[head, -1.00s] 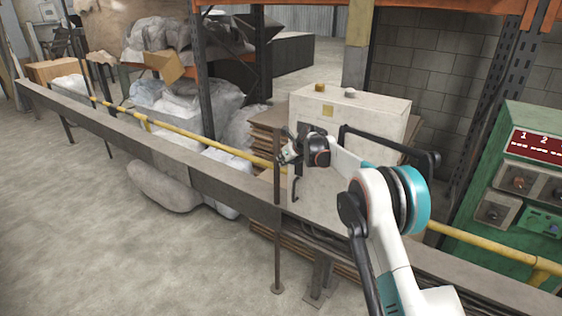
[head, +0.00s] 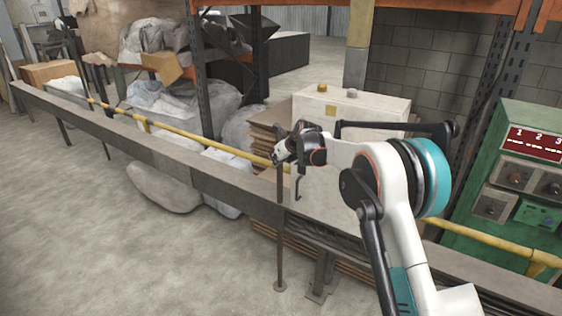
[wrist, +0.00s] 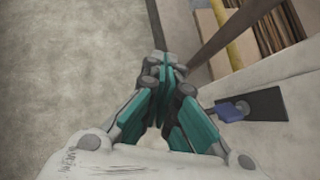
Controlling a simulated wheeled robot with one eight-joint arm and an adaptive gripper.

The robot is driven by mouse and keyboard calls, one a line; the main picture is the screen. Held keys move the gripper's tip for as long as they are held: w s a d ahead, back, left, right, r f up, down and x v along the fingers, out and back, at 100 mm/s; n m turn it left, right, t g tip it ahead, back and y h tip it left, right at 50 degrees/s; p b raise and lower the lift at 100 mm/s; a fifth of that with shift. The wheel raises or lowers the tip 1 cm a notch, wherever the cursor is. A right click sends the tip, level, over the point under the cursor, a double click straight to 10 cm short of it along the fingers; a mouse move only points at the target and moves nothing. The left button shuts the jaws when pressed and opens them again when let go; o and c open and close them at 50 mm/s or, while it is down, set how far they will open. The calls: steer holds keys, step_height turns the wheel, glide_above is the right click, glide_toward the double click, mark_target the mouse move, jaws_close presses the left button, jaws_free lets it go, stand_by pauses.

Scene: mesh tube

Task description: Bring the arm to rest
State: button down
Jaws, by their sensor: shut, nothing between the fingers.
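My gripper (wrist: 163,72) shows in the wrist view with its teal fingers together and nothing between them. In the head view my gripper (head: 280,156) is small and partly turned away, in front of the white cabinet (head: 345,106) and close to the top of a thin dark post. My white arm reaches up from the lower right of the head view, bends at a teal-ringed joint and extends left. I cannot tell whether the gripper touches the post.
A grey beam (head: 140,150) and a yellow pipe (head: 200,138) run diagonally across the scene. A green control box (head: 520,190) stands at the right. In the wrist view a blue padlock (wrist: 229,112) lies close to the right of the fingers. The floor (head: 90,230) at lower left is clear.

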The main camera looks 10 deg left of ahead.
steer(key=s+d+r+n+h+b, duration=0.1)
steer(key=s+d+r+n, duration=0.5)
steer(key=s+d+r, duration=0.45)
steer(key=s+d+r+n+h, duration=0.2)
steer(key=s+d+r+n, duration=0.55)
steer(key=s, duration=0.65)
steer(key=s+d+f+n+h, duration=0.1)
steer(key=s+d+f+n, duration=0.2)
steer(key=s, duration=0.7)
steer(key=s+d+f+n+h+b, duration=0.1)
steer(key=s+d+f+n, duration=0.3)
steer(key=s, duration=0.7)
steer(key=s+d+f+n+h, duration=0.1)
steer(key=s+d+f+n, duration=0.2)
steer(key=s+d+n, duration=0.4)
steer(key=s, duration=0.4)
steer(key=shift+s+d+f+t+b, duration=0.2)
steer(key=shift+d+t+b, duration=0.1)
steer(key=shift+d, duration=0.1)
steer(key=c, duration=2.3)
jaws_free()
steer(key=shift+w, duration=0.1)
